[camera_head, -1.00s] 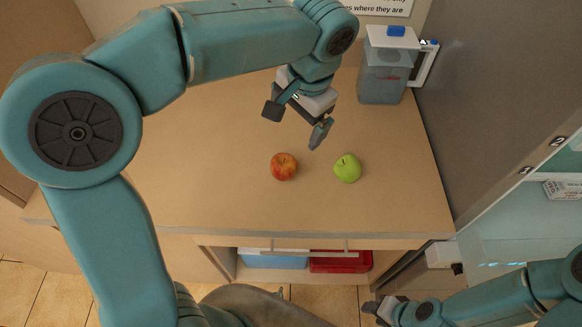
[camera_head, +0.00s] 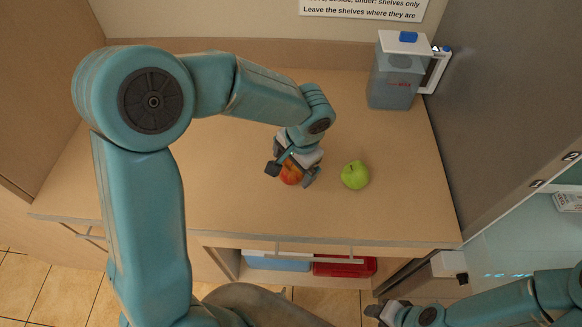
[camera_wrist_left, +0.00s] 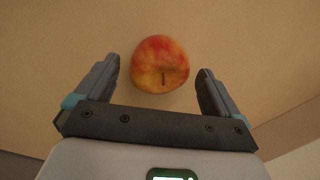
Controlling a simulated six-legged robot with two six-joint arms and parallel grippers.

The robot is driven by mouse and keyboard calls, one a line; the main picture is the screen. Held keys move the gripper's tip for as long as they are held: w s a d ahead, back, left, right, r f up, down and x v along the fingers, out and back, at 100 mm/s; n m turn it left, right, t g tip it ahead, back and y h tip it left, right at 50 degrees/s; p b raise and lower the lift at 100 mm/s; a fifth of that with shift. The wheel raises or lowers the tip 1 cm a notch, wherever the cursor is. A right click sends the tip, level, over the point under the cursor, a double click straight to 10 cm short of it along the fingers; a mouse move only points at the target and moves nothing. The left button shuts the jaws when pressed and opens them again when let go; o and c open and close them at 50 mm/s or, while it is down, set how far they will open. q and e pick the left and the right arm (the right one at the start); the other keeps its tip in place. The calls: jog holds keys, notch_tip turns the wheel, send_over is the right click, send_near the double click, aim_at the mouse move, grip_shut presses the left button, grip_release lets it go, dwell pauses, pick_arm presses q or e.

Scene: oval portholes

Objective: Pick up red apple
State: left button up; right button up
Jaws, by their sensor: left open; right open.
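The red apple (camera_head: 291,174) sits on the wooden counter, partly hidden by my left gripper in the head view.
A green apple (camera_head: 355,175) sits on the counter just right of the red one. A clear pitcher (camera_head: 393,86) with a white lid stands at the back right by a grey panel. Below are a blue bin (camera_head: 277,262) and a red bin (camera_head: 343,267). The counter's left side is clear.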

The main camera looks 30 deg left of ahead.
pick_arm(q)
jog(key=shift+w+a+f, duration=0.1)
jog(key=shift+w+f, duration=0.05)
jog(key=shift+f, duration=0.25)
jog(key=shift+w+a+f, duration=0.1)
jog(key=shift+f, duration=0.3)
jog(key=shift+s+d+r, duration=0.15)
jog(key=shift+s, duration=0.05)
jog(key=c, duration=1.2)
jog(key=shift+w, duration=0.1)
